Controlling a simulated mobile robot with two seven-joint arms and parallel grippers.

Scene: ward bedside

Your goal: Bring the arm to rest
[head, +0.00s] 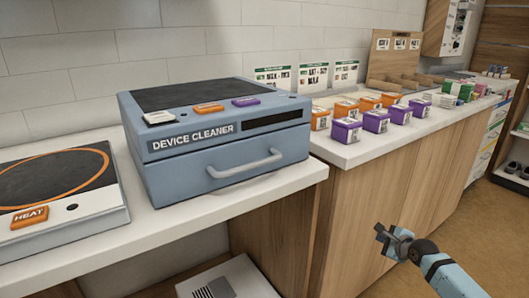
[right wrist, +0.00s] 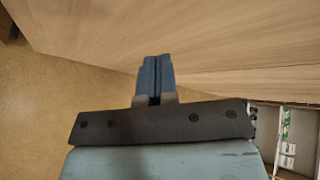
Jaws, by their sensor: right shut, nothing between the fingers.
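My right gripper (head: 383,235) is at the lower right of the head view, in front of the wooden counter front and below the counter top. In the right wrist view the gripper fingers (right wrist: 155,75) are together with nothing between them. They point toward the wood panel (right wrist: 200,35), and I cannot tell the exact gap to it. My left gripper is not in view.
A blue device cleaner (head: 220,145) stands on the white counter, its drawer handle facing out. A heat plate (head: 60,185) is at the left. Orange and purple boxes (head: 346,130) stand on the right counter (head: 350,155). Open floor (head: 475,230) lies at the right.

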